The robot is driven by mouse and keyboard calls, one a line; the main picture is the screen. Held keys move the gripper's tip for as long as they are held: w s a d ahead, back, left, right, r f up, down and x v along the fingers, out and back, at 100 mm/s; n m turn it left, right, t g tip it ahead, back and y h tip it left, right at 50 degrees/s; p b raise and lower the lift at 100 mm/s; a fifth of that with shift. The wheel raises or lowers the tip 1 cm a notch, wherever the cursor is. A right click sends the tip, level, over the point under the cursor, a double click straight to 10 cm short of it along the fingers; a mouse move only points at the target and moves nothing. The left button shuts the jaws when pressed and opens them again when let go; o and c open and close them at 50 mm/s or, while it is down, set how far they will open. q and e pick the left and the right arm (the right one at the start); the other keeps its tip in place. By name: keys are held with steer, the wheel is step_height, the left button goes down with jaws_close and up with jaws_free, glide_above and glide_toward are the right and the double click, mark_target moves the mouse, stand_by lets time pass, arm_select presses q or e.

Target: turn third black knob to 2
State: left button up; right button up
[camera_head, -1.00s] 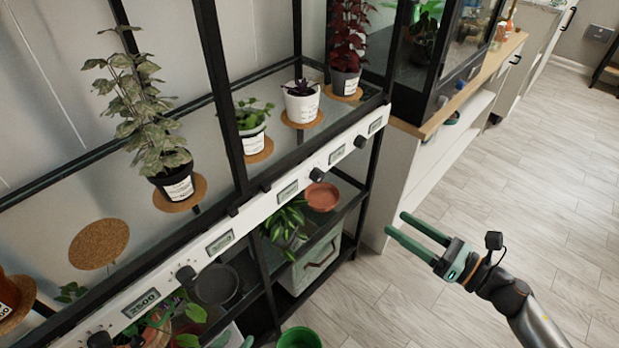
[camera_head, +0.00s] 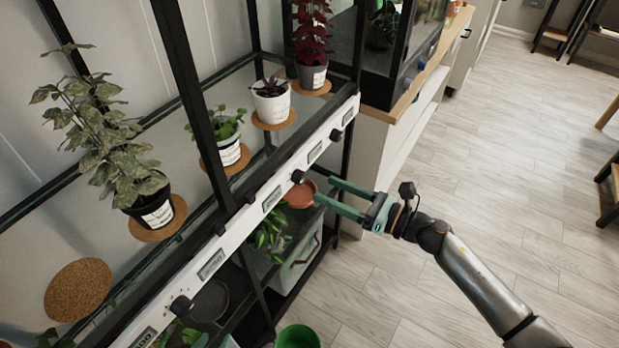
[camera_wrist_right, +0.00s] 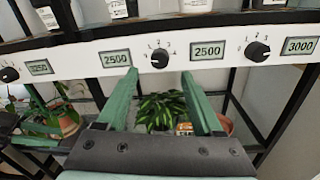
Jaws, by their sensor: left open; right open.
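A white control strip (camera_head: 240,219) runs along the front of the plant shelf, with black knobs and small displays. One black knob (camera_head: 297,177) sits near the strip's middle. In the right wrist view this knob (camera_wrist_right: 160,58) has 1, 2 and 3 printed around it and displays reading 2500 on both sides. I cannot tell its exact setting. My right gripper (camera_head: 325,191) is open and empty, its green fingers pointing at the strip. In the right wrist view the fingertips (camera_wrist_right: 158,78) lie either side of and below this knob, apparently not touching it. My left gripper is out of view.
Another knob (camera_head: 181,306) is lower left and one (camera_head: 336,135) is farther right on the strip. Potted plants on cork mats stand behind glass above. A terracotta saucer (camera_head: 301,194) and a leafy plant (camera_head: 268,236) are below.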

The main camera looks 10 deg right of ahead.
mark_target(304, 179)
steer(key=x, duration=0.5)
steer(key=shift+w+a, duration=0.3)
steer(key=shift+c, duration=0.3)
jaws_close()
